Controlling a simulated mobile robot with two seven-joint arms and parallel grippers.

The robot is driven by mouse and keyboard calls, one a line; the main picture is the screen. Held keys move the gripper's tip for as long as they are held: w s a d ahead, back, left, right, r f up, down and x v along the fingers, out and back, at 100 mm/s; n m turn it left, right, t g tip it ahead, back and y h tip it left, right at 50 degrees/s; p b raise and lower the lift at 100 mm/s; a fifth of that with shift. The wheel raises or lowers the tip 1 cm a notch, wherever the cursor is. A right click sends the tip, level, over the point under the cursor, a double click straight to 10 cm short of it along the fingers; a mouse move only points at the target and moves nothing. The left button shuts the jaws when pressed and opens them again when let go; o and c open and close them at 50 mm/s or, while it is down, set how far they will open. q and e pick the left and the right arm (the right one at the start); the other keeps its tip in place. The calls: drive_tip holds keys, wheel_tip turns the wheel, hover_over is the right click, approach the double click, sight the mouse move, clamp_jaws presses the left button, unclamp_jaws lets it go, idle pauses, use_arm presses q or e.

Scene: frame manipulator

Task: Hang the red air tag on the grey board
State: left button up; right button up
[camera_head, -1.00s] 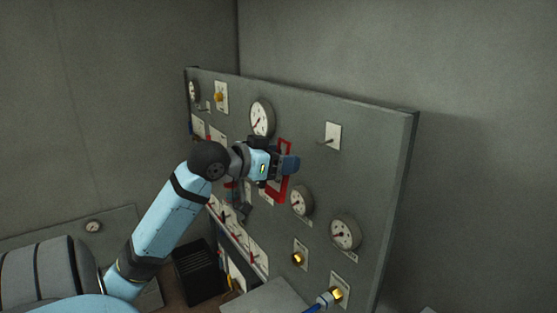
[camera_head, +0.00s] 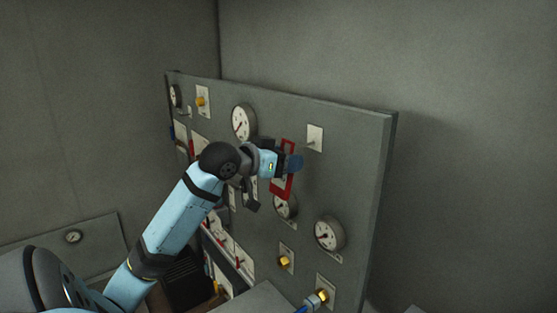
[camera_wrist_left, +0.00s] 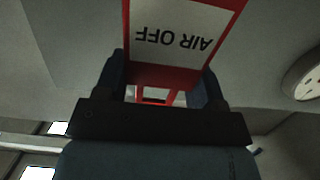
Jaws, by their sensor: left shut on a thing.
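The red air tag (camera_head: 288,184) has a red frame around a white label. In the left wrist view, the tag (camera_wrist_left: 185,38) reads "AIR OFF" upside down. My left gripper (camera_head: 287,163) is shut on it in front of the grey board (camera_head: 355,170); the fingers (camera_wrist_left: 160,92) clasp it in the wrist view. A small peg on a white plate (camera_head: 314,138) is on the board, just up and right of the gripper. The fingers hide part of the tag in the head view. I cannot tell whether the tag touches the board. My right gripper is not in view.
Round gauges sit above the gripper (camera_head: 243,122) and below it (camera_head: 329,233). Yellow knobs (camera_head: 286,261) are lower on the board. A dark slatted box (camera_head: 184,280) is low behind my arm. The board's right part is mostly bare.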

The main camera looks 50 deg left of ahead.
sight(314, 156)
use_arm(q)
drive_tip(key=shift+r+x, duration=0.2)
drive_tip(key=shift+x, duration=0.8)
drive_tip(key=shift+r+x, duration=0.2)
drive_tip(key=shift+x, duration=0.75)
drive_tip(key=shift+w+f, duration=0.25)
drive_tip(key=shift+w, duration=0.45)
drive_tip(key=shift+w+d+f+p, duration=0.1)
drive_tip(key=shift+w+f+p, duration=0.05)
drive_tip(key=shift+p, duration=0.3)
drive_tip(key=shift+f, duration=0.1)
drive_tip(key=o, duration=1)
